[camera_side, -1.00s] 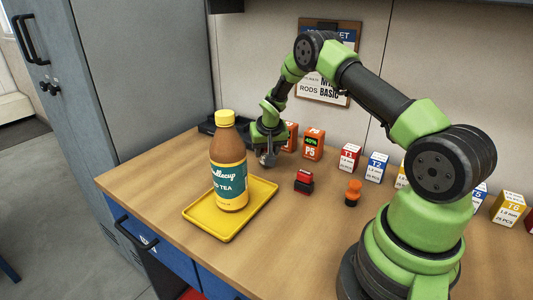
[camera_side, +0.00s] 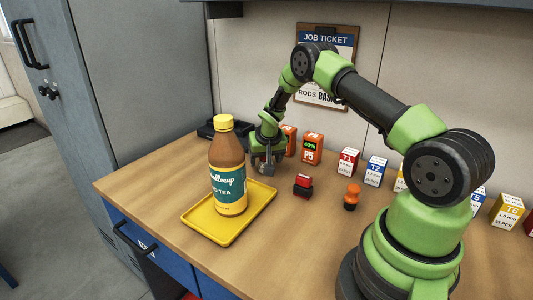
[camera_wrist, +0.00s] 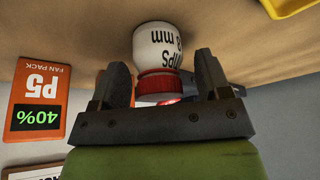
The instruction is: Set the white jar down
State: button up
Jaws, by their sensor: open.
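The white jar (camera_wrist: 158,44) has a red lid (camera_wrist: 157,86) and black lettering. In the wrist view it appears upside down, between the two open fingers of my gripper (camera_wrist: 160,70), with gaps showing on both sides. Its base is toward the wooden bench top; I cannot tell contact for certain. In the side view my gripper (camera_side: 264,166) is low over the bench behind the tea bottle, and I cannot make out the jar there.
A tea bottle (camera_side: 229,160) stands on a yellow tray (camera_side: 257,200) in front of my gripper. An orange P5 box (camera_side: 311,149) is close on the right. A red-and-black item (camera_side: 303,184) and an orange item (camera_side: 352,195) stand farther right. A dark tray (camera_side: 207,130) lies behind.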

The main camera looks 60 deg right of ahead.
jog(key=s+a+r+t, duration=0.1)
jog(key=s+a+r, duration=0.25)
jog(key=r, duration=0.55)
jog(key=s+a+r, duration=0.2)
jog(key=a+r, duration=0.2)
jog(key=r, duration=0.4)
jog(key=s+a+r+n+t+y, duration=0.2)
jog(key=s+a+r, duration=0.9)
jog(key=shift+a+r+n, duration=0.3)
jog(key=shift+r, duration=0.1)
jog(key=shift+o, duration=0.3)
jog(key=s+a+n+t+y, duration=0.1)
jog(key=s+a+n+y, duration=0.1)
jog(key=s+a, duration=0.3)
jog(key=s+y, duration=0.1)
jog(key=s, duration=0.2)
jog(key=shift+s+a+r, duration=0.15)
jog(key=shift+s+r, duration=0.15)
jog(key=shift+s, duration=0.05)
